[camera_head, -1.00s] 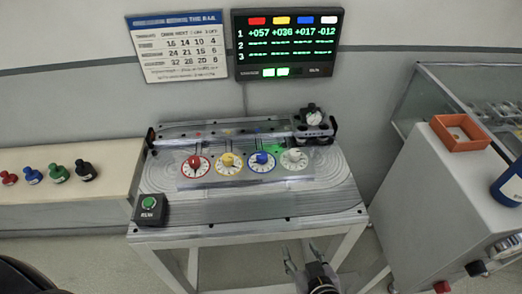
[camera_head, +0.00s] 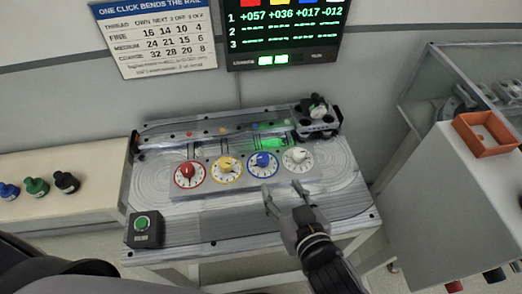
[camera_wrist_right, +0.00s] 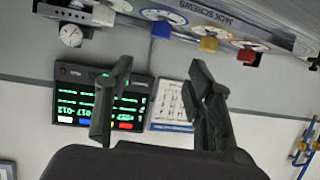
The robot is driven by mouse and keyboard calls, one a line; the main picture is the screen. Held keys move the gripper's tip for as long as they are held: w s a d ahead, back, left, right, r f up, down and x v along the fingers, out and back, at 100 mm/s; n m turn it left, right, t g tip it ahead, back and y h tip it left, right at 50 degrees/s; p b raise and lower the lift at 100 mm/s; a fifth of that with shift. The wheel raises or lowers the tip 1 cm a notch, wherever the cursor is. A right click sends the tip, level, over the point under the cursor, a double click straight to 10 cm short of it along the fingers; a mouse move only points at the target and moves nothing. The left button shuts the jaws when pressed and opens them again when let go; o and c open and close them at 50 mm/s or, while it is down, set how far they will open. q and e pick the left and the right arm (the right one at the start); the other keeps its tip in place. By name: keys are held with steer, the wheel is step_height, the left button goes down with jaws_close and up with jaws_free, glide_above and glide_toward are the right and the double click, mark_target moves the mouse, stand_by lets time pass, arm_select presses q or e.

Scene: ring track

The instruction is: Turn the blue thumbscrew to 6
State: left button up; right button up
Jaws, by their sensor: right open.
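The blue thumbscrew (camera_head: 262,160) stands on its white dial with a blue rim, third from the left in a row on the metal table. It also shows in the right wrist view (camera_wrist_right: 162,29). The red (camera_head: 187,171), yellow (camera_head: 226,164) and white (camera_head: 297,156) thumbscrews stand on their dials beside it. My right gripper (camera_head: 283,198) is open and empty, in front of the blue and white dials and apart from them. Its two fingers also show in the right wrist view (camera_wrist_right: 160,95). The dial's numbers are too small to read. My left gripper is not in view.
A black box with a green button (camera_head: 142,228) sits at the table's front left. A display (camera_head: 285,30) with green figures and a printed chart (camera_head: 155,38) hang on the wall. An orange tray (camera_head: 486,138) stands on the grey cabinet at right.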

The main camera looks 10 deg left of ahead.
glide_toward(263, 158)
steer(key=shift+w+a+p, duration=0.1)
steer(key=shift+w+p, duration=0.05)
steer(key=shift+p, duration=0.25)
steer(key=x, duration=0.9)
steer(key=shift+p, duration=0.4)
steer(key=shift+w+a+f, duration=0.1)
steer(key=shift+w+a, duration=0.05)
steer(key=shift+w, duration=0.1)
steer(key=shift+w+a+f, duration=0.1)
steer(key=shift+w+f, duration=0.05)
steer(key=shift+w, duration=0.05)
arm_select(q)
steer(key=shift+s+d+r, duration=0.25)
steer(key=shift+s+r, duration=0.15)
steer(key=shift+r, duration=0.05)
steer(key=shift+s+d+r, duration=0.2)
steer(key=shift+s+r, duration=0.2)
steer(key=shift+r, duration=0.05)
arm_select(e)
steer(key=shift+c, duration=0.3)
